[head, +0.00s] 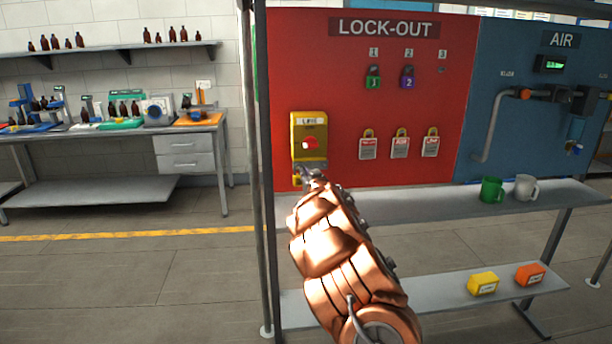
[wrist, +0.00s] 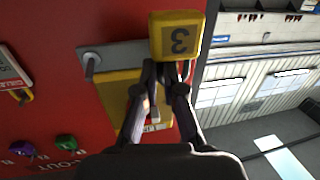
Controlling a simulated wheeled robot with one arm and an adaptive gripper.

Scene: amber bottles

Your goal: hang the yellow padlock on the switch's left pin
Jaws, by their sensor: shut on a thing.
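The yellow padlock (wrist: 178,38), marked 3, is in my gripper (wrist: 165,75), whose two dark fingers are shut on its shackle. In the head view a bit of the padlock (head: 297,181) shows at the lower left of the yellow switch (head: 309,148), next to my gripper (head: 307,173). The switch box (wrist: 120,95) has a red knob and a grey plate (wrist: 115,55). The wrist view is upside down; one pin (wrist: 91,62) stands bare at its left. The other pin is hidden behind padlock and fingers. I cannot tell whether the shackle is around it.
On the red lock-out board (head: 440,100) hang a green padlock (head: 373,77), a purple padlock (head: 408,77) and several tags (head: 400,146). A grey post (head: 262,200) stands close left. A green mug (head: 491,189) and a grey mug (head: 525,188) stand on the shelf (head: 430,200).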

